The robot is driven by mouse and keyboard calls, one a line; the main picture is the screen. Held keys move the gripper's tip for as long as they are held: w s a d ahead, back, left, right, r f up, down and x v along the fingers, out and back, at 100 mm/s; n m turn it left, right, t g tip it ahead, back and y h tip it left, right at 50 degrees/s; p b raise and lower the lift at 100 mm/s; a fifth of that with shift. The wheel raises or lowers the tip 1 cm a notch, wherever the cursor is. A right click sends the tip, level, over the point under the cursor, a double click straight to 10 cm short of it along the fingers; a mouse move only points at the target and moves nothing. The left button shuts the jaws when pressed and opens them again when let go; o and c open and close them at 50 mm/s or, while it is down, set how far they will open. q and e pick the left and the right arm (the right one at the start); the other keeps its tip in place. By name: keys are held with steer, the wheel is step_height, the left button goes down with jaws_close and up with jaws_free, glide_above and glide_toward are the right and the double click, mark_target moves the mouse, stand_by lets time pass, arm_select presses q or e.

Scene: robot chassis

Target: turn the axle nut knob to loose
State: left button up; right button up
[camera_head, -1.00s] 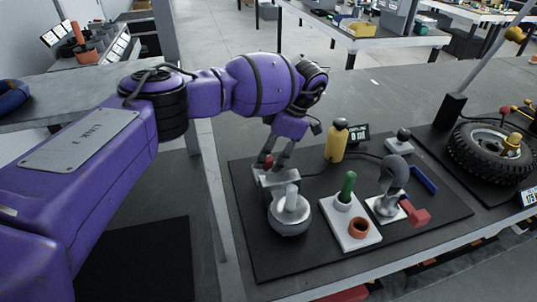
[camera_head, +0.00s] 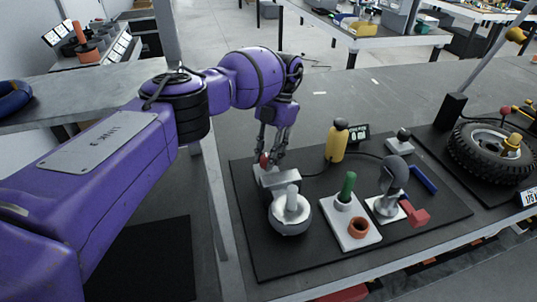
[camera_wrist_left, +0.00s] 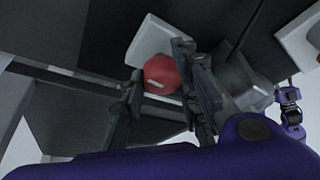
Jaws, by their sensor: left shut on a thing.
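The red knob (camera_head: 264,160), which I take to be the axle nut knob, sits on a small light grey block behind a round grey hub with an upright silver post (camera_head: 291,203). My left gripper (camera_head: 269,157) points down at it and is shut on it. In the left wrist view the knob (camera_wrist_left: 161,77) shows as a red disc with a short white mark, between the two dark fingers (camera_wrist_left: 163,90). The fingers partly cover the knob in the head view. My right gripper is not seen.
A yellow bottle (camera_head: 336,143) stands to the right of the gripper. A white plate (camera_head: 352,227) with a green handle (camera_head: 348,185) and an orange ring is in front. A grey curved tool (camera_head: 394,175) and a tire (camera_head: 492,153) are farther right.

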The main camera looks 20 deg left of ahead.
mark_target(264, 155)
arm_select(q)
steer(key=shift+a+r+n+h, duration=0.1)
steer(key=shift+a+n+h, duration=0.1)
steer(key=shift+n, duration=0.4)
steer(key=shift+a+r+n+h, duration=0.1)
steer(key=shift+a+n+h, duration=0.1)
steer(key=shift+n, duration=0.4)
steer(key=shift+f, duration=0.1)
steer(key=o, duration=1)
steer(key=shift+s, duration=0.1)
steer(key=shift+o, duration=0.2)
steer(key=shift+d, duration=0.1)
steer(key=shift+r, duration=0.3)
step_height(264, 155, up, 9)
steer(key=shift+r, duration=0.15)
